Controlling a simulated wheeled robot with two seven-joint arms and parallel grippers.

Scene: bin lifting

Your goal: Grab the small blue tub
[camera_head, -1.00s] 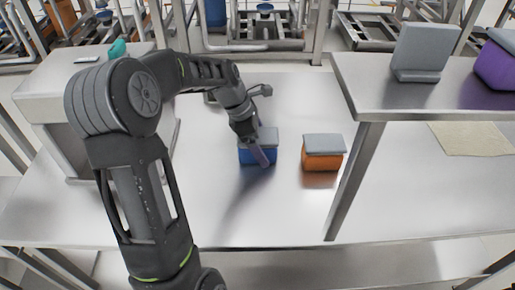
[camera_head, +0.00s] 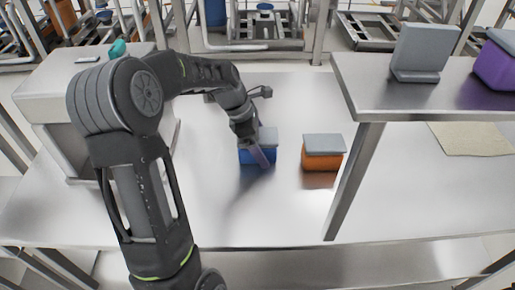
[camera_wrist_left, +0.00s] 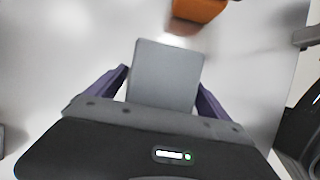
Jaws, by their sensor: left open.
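The small blue tub (camera_head: 246,157) with a grey lid stands on the metal table, left of the orange tub. In the left wrist view its grey lid (camera_wrist_left: 168,76) fills the space between the fingers, and the blue body is hidden below it. My left gripper (camera_head: 258,155) is open and lowered at the tub from above. In the left wrist view its two purple fingers (camera_wrist_left: 161,90) lie on either side of the lid. I cannot tell whether they touch the tub. My right gripper is not in view.
An orange tub (camera_head: 322,158) with a grey lid stands close on the right. A raised metal shelf (camera_head: 420,97) at the right holds a grey object (camera_head: 419,50) and a purple tub (camera_head: 496,66). The table front (camera_head: 270,215) is clear.

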